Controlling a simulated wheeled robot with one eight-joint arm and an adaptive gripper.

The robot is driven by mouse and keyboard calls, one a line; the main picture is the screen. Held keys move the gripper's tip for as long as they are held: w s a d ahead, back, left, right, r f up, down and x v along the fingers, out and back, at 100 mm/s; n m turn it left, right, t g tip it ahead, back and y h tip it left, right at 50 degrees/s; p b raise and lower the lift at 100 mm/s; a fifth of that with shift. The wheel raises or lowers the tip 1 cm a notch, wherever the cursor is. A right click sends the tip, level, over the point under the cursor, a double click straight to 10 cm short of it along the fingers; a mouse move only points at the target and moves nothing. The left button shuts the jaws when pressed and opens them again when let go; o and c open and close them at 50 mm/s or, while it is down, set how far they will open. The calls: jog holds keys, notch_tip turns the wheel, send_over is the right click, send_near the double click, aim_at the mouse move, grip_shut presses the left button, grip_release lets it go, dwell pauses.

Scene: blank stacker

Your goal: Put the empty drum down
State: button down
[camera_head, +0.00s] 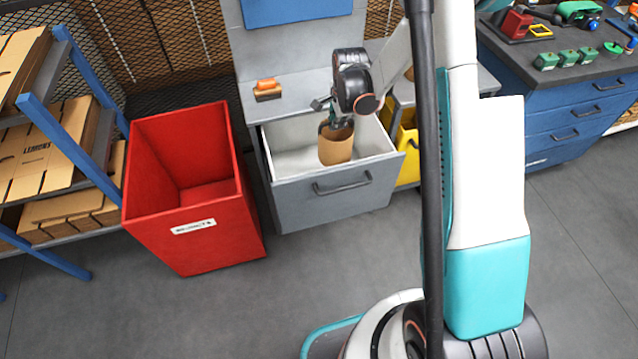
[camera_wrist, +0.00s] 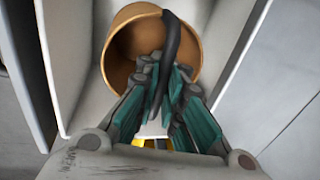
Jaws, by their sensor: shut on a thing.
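The empty drum (camera_head: 336,147) is a brown, open-topped cylinder. It stands roughly upright inside the open grey drawer (camera_head: 352,186), near its front panel. I cannot tell whether its base touches the drawer floor. My gripper (camera_head: 336,122) reaches down to the drum's top from above. A dark curved strip crosses the opening, and part of the rim is hidden by the fingers.
A red open bin (camera_head: 190,232) stands left of the drawer. An orange-brown object (camera_head: 267,89) lies on the grey counter above. A yellow container (camera_head: 408,150) is right of the drawer. A shelf with cardboard boxes (camera_head: 55,147) is at left; blue drawers (camera_head: 560,115) are at right.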

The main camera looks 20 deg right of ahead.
jog(key=s+b+x, duration=0.1)
jog(key=x, duration=0.3)
jog(key=s+b+x, duration=0.1)
jog(key=b+x, duration=0.1)
jog(key=x, duration=0.3)
jog(key=s+b+x, duration=0.1)
jog(key=b+x, duration=0.1)
jog(key=x, duration=0.3)
jog(key=shift+w+f, duration=0.1)
jog(key=shift+f, duration=0.3)
jog(key=a, duration=0.1)
jog(key=w, duration=0.1)
jog(key=w+a+b, duration=0.1)
jog(key=shift+a+f, duration=0.25)
jog(key=shift+a, duration=0.1)
jog(key=shift+w+a+b, duration=0.3)
jog(key=shift+w+a, duration=0.15)
jog(key=shift+a, duration=0.1)
jog(key=shift+w+a+f+b, duration=0.25)
jog(key=shift+w+a+b, duration=0.25)
jog(key=shift+a, duration=0.1)
jog(key=shift+w+a+f+b, duration=0.25)
jog(key=shift+w+a+b, duration=0.15)
jog(key=shift+w+a, duration=0.15)
jog(key=shift+a, duration=0.1)
jog(key=shift+f, duration=0.1)
